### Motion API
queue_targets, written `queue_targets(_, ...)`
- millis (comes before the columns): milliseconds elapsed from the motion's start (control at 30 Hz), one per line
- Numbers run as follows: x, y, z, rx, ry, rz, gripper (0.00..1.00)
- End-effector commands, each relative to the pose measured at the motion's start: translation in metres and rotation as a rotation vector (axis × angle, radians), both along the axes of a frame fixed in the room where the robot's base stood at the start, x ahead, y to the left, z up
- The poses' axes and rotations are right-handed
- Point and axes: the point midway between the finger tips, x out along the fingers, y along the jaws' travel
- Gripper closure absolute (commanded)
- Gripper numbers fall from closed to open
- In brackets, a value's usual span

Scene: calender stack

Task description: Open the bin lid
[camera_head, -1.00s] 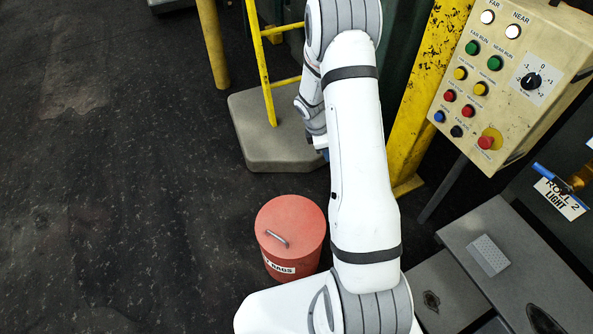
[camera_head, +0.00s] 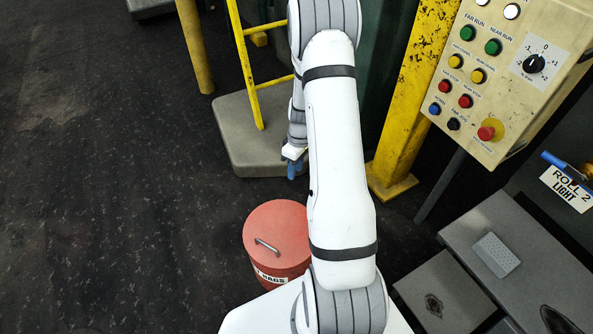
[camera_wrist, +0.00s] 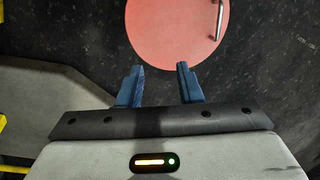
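A red round bin (camera_head: 277,245) with a label partly reading "BAGS" stands on the dark floor, lower middle of the head view. Its flat lid is on and carries a grey bar handle (camera_head: 267,247). In the wrist view the red lid (camera_wrist: 172,28) is at the top, with the handle (camera_wrist: 219,18) at its right edge. My gripper (camera_wrist: 160,72) is open with blue fingers apart and nothing between them. In the head view the blue fingertips (camera_head: 294,168) show beyond the bin, apart from the lid. My arm covers the bin's right edge.
A grey plinth (camera_head: 245,150) with a yellow ladder (camera_head: 249,75) stands behind the bin. A yellow post (camera_head: 395,150) and a control box with buttons (camera_head: 505,70) are at right. Grey steps (camera_head: 470,225) are lower right. The floor at left is clear.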

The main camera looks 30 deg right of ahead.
Motion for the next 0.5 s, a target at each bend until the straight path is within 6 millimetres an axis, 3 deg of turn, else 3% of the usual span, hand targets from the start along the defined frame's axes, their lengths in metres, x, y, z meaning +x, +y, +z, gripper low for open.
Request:
queue_targets(133, -0.0013, 0.0025, -0.0128, 0.000, 0.001, 0.001, 0.68)
queue_targets(433, -0.0011, 0.0031, -0.0148, -0.001, -0.001, 0.003, 0.68)
queue_targets(500, -0.0010, 0.0031, -0.0148, -0.001, -0.001, 0.003, 0.73)
